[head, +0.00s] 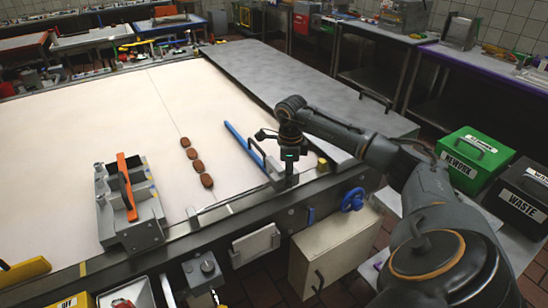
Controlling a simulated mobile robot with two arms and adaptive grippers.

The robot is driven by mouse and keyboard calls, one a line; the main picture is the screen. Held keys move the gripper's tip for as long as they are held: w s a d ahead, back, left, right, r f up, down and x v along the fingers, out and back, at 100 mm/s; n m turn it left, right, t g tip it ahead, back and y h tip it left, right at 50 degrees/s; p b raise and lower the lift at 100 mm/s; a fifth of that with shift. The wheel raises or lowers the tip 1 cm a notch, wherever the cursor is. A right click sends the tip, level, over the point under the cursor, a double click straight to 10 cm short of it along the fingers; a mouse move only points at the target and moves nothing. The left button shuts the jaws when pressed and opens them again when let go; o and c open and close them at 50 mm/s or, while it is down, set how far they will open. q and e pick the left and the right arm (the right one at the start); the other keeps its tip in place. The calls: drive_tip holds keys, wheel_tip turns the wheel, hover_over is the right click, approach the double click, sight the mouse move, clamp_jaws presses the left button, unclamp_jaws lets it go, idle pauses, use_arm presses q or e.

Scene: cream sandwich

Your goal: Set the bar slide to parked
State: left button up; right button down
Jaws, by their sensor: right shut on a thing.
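A blue bar (243,145) lies at a slant over the cream conveyor belt. Its near end meets a grey slide block (279,180) on the rail along the belt's near edge. My right gripper (290,172) comes down from above at this block and is shut on the slide's handle. The fingertips and most of the handle are hidden by the gripper itself. A small yellow block (322,164) sits on the rail just right of the gripper, with a short gap between them. My left gripper is not in view.
Several brown biscuits (198,166) lie in a row on the belt (120,110), left of the bar. A grey fixture with an orange bar (127,187) stands further left. A blue handwheel (353,199) is on the front. Green (474,159) and black (525,195) bins stand right.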

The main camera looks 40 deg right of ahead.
drive_tip(key=shift+d+r, duration=0.1)
drive_tip(key=shift+d, duration=0.2)
drive_tip(key=c, duration=1.5)
unclamp_jaws()
drive_tip(key=shift+d, duration=0.1)
drive_tip(key=shift+s, duration=0.1)
wheel_tip(320, 180, up, 12)
